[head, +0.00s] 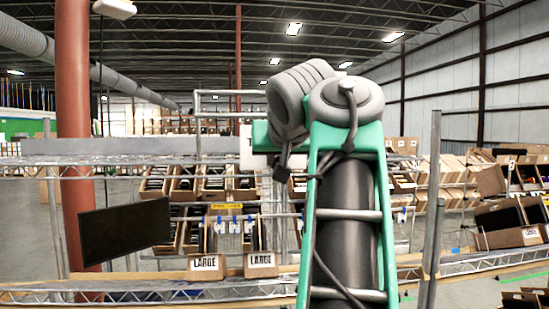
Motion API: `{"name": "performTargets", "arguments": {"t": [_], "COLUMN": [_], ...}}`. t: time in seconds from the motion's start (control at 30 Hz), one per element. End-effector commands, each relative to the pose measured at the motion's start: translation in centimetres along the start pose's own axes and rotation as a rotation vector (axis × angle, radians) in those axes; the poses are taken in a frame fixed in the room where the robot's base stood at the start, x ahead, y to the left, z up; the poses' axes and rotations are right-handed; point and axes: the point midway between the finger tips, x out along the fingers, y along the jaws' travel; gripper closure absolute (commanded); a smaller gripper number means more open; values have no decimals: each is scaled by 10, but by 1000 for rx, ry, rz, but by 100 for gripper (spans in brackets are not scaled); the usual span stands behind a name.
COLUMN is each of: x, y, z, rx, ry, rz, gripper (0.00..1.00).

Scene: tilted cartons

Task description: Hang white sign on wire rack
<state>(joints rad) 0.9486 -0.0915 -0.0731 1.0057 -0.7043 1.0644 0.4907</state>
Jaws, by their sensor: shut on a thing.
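My green and grey arm fills the middle of the head view, reaching forward toward the wire rack (150,160). My gripper's jaws do not show; they are hidden behind the arm's wrist. A small white flat patch (246,152) shows just left of the wrist and below its green part. It may be the white sign, mostly hidden by my arm. I cannot tell whether it touches the rack. The rack has silver wire shelves, with an upper shelf edge at mid height and a lower one (150,290) near the bottom.
A dark panel (124,230) hangs at the left by a red column (73,130). More cartons (508,230) fill the far right.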

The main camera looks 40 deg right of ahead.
Motion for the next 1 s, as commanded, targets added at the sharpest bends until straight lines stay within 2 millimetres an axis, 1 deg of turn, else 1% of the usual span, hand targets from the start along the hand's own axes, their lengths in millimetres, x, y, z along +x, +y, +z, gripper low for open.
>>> {"name": "performTargets", "arguments": {"t": [0.03,0.1,0.43,0.47,0.77,1.0], "x": [4,6,6,6,6,5], "y": [0,-1,-2,-2,-1,-1], "z": [8,10,11,11,11,11], "rx": [1,1,-1,0,0,0], "ry": [-3,-3,-4,-4,-4,-4], "rz": [-2,-3,-5,-5,-3,-3], "gripper": [100,100,100,87,62,62]}}
